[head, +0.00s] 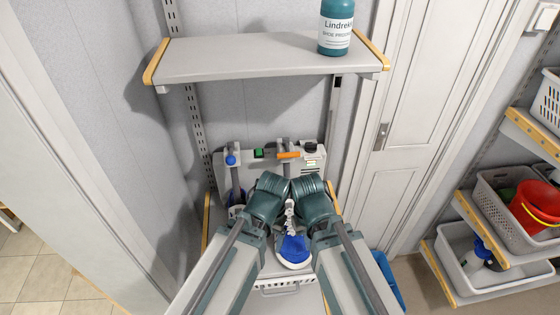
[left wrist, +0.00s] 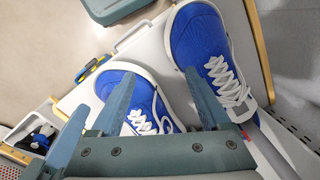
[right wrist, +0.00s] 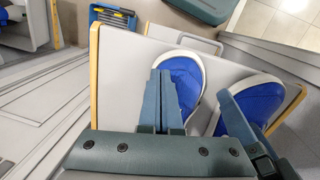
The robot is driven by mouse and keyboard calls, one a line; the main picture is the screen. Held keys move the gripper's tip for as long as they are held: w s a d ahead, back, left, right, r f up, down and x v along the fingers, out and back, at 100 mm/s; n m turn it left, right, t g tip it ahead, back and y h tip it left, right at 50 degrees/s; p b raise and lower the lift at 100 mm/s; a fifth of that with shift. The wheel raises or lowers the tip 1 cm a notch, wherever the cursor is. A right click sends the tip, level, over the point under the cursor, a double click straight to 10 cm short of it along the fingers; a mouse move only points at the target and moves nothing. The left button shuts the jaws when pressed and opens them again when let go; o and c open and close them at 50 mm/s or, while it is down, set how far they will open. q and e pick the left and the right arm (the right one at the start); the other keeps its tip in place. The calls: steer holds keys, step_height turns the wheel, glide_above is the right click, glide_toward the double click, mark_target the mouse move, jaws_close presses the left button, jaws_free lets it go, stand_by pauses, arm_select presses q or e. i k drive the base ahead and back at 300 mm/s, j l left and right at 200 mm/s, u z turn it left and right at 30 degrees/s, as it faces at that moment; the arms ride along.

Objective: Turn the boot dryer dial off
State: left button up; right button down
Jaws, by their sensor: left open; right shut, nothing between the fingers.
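The grey boot dryer (head: 210,172) stands at the back of the lower shelf in the head view. A black knob (head: 310,147), which looks like the dial, is at its top right above a small label; its setting is too small to read. My left gripper (head: 268,195) and right gripper (head: 312,195) are close together in front of the dryer, below the knob; their fingertips are hidden there. In the left wrist view the left fingers (left wrist: 160,75) are apart and empty over blue shoes. In the right wrist view the right fingers (right wrist: 162,75) are together, holding nothing.
The dryer also has a green switch (head: 259,153), an orange bar (head: 288,155) and a blue ball knob (head: 231,160). A blue shoe (head: 293,248) lies between my arms. The upper shelf (head: 240,60), bearing a teal bottle (head: 336,28), overhangs the dryer. Baskets (head: 495,205) stand at the right.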

mark_target(312, 147)
steer(key=k+l, duration=0.2)
steer(key=l, duration=0.2)
steer(key=k+l, duration=0.25)
steer(key=l, duration=0.15)
steer(key=k+l, duration=0.2)
steer(key=l, duration=0.2)
steer(key=z, duration=0.05)
